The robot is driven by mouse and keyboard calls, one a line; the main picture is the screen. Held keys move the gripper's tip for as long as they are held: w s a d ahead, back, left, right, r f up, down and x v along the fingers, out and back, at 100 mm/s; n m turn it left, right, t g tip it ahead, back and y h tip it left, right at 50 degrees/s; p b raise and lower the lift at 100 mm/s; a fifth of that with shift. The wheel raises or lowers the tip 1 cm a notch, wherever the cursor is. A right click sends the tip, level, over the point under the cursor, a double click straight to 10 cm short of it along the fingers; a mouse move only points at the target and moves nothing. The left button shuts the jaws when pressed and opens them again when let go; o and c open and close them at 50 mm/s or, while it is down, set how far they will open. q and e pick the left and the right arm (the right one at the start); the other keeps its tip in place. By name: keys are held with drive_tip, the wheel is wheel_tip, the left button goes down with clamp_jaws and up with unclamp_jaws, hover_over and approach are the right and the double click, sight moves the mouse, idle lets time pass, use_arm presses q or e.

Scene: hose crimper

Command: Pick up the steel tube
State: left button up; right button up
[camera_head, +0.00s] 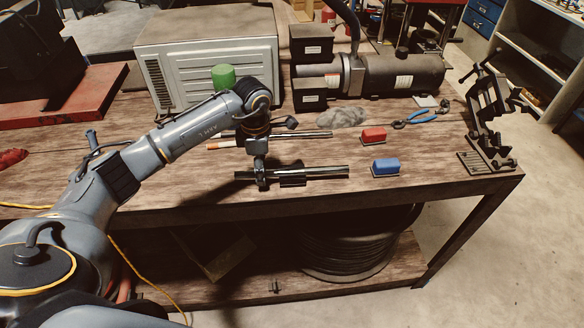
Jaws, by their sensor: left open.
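A shiny dark steel tube (325,171) lies sideways near the front edge of the wooden workbench, over a small dark block (293,182). A second, similar tube (308,134) lies farther back, partly hidden by my arm. My left gripper (262,184) points down at the left part of the front tube. It is open, with its fingers at the tube; I cannot tell whether they touch it. My right gripper is not in view.
A blue block (385,166) and a red block (373,135) stand right of the tubes. Blue-handled pliers (422,118), a black clamp stand (490,120) and a grey rag (342,117) are nearby. A white machine (208,60) and the crimper (400,74) stand at the back.

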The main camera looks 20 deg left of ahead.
use_arm(q)
drive_tip(key=shift+f, duration=0.2)
clamp_jaws()
drive_tip(key=shift+r, duration=0.1)
